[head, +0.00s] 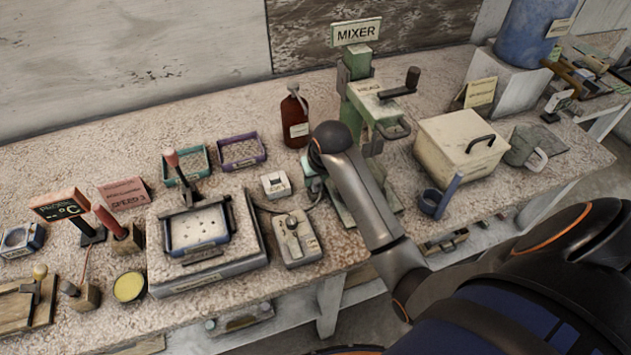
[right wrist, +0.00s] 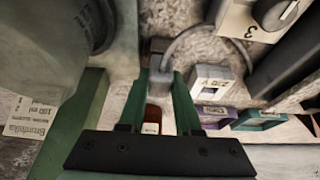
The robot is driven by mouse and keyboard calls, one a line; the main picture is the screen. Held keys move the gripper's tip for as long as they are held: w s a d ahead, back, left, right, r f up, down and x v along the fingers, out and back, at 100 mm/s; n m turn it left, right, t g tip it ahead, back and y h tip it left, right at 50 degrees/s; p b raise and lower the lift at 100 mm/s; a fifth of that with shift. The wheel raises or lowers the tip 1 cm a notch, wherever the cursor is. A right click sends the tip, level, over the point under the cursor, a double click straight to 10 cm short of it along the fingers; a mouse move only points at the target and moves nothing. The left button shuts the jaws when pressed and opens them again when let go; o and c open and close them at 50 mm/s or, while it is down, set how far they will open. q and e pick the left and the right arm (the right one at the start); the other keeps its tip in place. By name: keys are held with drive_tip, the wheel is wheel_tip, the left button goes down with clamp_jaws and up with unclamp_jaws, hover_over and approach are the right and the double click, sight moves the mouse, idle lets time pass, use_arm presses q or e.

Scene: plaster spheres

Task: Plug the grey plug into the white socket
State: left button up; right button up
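The white socket (head: 275,185) is a small block on the speckled bench, left of the mixer. It also shows in the right wrist view (right wrist: 211,82), to the right of my fingers. My right gripper (right wrist: 163,82) has its green fingers closed against both sides of the grey plug (right wrist: 160,88). Whether the plug touches the bench is unclear. My left gripper is not in view.
The green mixer (head: 358,95) stands close behind my right arm. A red-brown bottle (head: 295,118) stands behind the socket. A grey switch box (head: 297,238) lies in front, and a press with a blue tray (head: 199,232) is to the left. Bare bench separates plug and socket.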

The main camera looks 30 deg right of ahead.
clamp_jaws()
drive_tip(key=shift+r, duration=0.1)
